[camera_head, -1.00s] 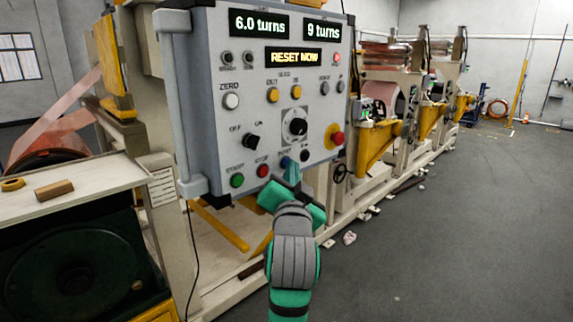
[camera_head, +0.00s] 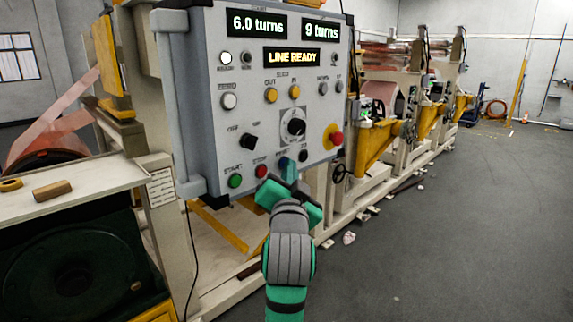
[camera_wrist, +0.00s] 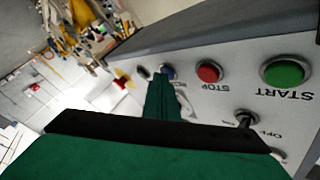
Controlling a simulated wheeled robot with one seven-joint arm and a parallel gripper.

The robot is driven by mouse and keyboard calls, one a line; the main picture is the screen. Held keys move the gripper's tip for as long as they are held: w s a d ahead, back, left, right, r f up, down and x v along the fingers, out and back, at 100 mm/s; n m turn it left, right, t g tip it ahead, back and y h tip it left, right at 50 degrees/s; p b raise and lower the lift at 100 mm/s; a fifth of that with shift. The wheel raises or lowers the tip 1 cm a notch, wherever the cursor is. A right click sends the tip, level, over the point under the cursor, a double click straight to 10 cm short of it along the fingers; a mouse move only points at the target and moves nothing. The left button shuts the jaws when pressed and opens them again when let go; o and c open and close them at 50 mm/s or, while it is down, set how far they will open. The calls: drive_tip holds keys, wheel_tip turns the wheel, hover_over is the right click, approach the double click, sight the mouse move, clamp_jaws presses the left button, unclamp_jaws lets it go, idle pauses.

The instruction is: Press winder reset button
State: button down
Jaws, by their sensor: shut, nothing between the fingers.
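The grey control panel (camera_head: 205,140) stands in front of me, and its lower display (camera_head: 291,57) reads "LINE READY". The blue button (camera_wrist: 168,72) is in the bottom row, beside the red STOP button (camera_wrist: 209,72); the green START button (camera_wrist: 286,72) is further along. My green gripper (camera_head: 287,170) is shut and empty, its tips up at the panel's lower edge in front of the blue button. In the wrist view the gripper (camera_wrist: 164,86) ends right at the blue button and partly covers it. I cannot tell whether they touch.
A red emergency knob (camera_head: 334,137) sticks out right of my gripper. A black selector (camera_head: 249,141) and a large dial (camera_head: 294,126) sit above. A bench (camera_head: 100,185) stands at left, and winding machines (camera_head: 385,140) line the right.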

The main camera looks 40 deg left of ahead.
drive_tip(key=shift+w+d, duration=0.1)
drive_tip(key=shift+d, duration=0.05)
drive_tip(key=shift+s+d, duration=0.3)
drive_tip(key=shift+d, duration=0.4)
drive_tip(key=d, duration=0.4)
drive_tip(key=shift+s+d, duration=0.25)
drive_tip(key=shift+d, duration=0.15)
idle(0.4)
